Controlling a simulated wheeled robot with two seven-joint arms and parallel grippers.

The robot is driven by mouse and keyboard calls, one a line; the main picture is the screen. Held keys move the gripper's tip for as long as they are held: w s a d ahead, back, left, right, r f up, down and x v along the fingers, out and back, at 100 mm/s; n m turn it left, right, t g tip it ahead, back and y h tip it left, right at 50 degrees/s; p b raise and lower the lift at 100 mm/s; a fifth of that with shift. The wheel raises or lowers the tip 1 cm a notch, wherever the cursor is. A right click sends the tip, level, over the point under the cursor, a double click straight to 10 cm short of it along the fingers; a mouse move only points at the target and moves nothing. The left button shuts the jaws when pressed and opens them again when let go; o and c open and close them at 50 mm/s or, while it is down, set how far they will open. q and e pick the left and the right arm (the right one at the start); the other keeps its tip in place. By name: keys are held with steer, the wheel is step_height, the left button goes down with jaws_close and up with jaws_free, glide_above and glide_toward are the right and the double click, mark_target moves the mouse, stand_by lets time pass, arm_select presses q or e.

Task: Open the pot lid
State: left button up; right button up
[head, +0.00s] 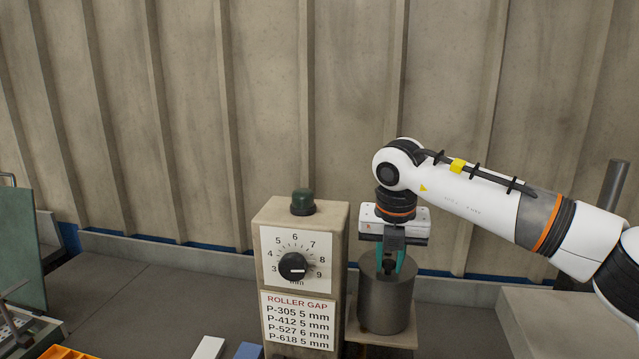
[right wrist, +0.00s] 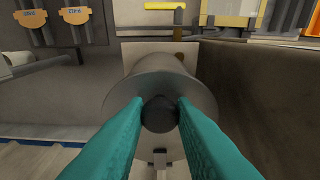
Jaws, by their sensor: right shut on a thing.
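The grey metal pot (head: 386,306) stands upright on a small ledge to the right of the roller gap box. Its round lid (right wrist: 195,92) shows in the right wrist view with a dark knob (right wrist: 159,114) at its middle. My right gripper (head: 389,268) points straight down over the pot, its teal fingers shut on the lid's knob. In the right wrist view the fingertips (right wrist: 158,108) sit on both sides of the knob. I cannot tell whether the lid is apart from the pot's rim. My left gripper is not in view.
A pale block (head: 560,322) is on the right. A wall rises behind. The grey bench top (head: 160,305) at left is mostly clear.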

steer(key=shift+w+d+r+p, duration=0.1)
steer(key=shift+w+r+p, duration=0.3)
steer(key=shift+r, duration=0.3)
steer(key=shift+w+r+p, duration=0.15)
steer(key=shift+r+p, duration=0.35)
steer(key=shift+r, duration=0.15)
steer(key=shift+w+r+p, duration=0.3)
steer(key=shift+r+p, duration=0.2)
steer(key=shift+r, duration=0.05)
steer(key=shift+w+d+r+p, duration=0.15)
steer(key=shift+w+r+p, duration=0.25)
steer(key=shift+p, duration=0.1)
steer(key=shift+r, duration=0.1)
steer(key=shift+w+r+p, duration=0.35)
steer(key=shift+r+p, duration=0.05)
steer(key=shift+p, duration=0.25)
steer(key=shift+w+d+r+p, duration=0.15)
steer(key=shift+w+p, duration=0.25)
